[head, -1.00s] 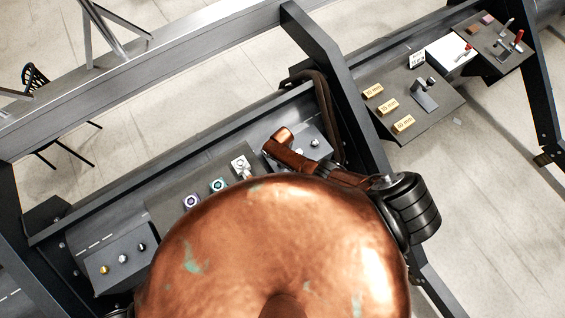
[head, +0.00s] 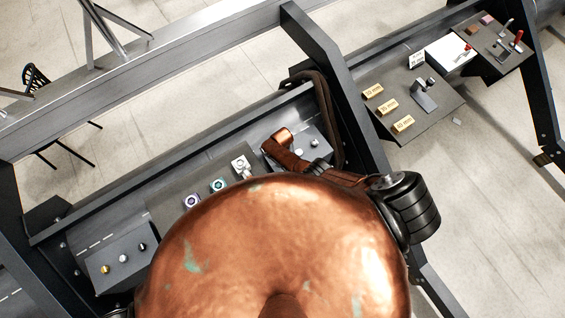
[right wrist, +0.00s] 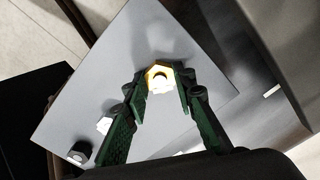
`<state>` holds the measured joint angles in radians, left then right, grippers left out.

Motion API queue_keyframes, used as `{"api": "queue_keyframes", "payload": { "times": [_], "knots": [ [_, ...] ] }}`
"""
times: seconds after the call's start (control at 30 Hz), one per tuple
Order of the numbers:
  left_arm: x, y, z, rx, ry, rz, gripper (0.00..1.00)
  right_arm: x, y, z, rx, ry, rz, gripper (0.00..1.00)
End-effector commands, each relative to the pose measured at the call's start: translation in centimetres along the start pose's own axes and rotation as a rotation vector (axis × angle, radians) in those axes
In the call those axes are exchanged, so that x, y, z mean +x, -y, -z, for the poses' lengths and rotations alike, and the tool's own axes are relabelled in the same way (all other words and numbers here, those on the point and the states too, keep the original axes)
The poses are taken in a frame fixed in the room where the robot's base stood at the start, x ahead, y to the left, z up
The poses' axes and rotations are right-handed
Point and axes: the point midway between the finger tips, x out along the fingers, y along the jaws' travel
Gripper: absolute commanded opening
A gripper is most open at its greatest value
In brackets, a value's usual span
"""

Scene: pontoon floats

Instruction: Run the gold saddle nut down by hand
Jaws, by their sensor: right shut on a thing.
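In the right wrist view, the gold saddle nut (right wrist: 158,71) sits around a pale stud (right wrist: 160,84) on a grey plate (right wrist: 75,105). My right gripper (right wrist: 160,85) is shut on the nut, with one green-sided finger on each side of it. How far down the stud the nut sits cannot be told. In the head view my copper right arm reaches over the right-hand grey panel (head: 318,133) and hides the gripper and this nut. My left gripper is not in view.
A white nut (right wrist: 104,125) and a black nut (right wrist: 79,151) stand beside the gold one. In the head view, a left panel (head: 95,257) carries small gold, pale and dark pieces. A dark cable (head: 323,110) hangs near my right arm. Gold labelled blocks (head: 388,107) lie further right.

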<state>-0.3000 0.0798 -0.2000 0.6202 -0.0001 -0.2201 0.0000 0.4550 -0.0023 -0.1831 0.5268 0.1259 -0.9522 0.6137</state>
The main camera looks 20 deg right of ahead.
Motion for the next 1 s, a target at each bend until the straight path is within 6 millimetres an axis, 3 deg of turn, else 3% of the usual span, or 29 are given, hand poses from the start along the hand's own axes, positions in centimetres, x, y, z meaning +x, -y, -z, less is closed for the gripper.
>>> {"api": "queue_keyframes", "payload": {
  "times": [0.27, 0.77, 0.8, 1.0],
  "knots": [
    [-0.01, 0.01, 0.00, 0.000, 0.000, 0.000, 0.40, 0.06, 0.00, -0.13, 0.085, 0.003, 0.000, 0.03],
    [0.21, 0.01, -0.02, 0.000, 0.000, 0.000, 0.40, 0.15, 0.04, -0.11, 0.856, 0.003, 0.000, 0.03],
    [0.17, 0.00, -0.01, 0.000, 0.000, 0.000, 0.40, 0.12, -0.04, -0.07, 0.843, 0.001, -0.001, 0.27],
    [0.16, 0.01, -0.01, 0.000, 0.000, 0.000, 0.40, 0.10, -0.03, -0.03, 0.838, 0.001, 0.000, 0.38]
  ]
}}
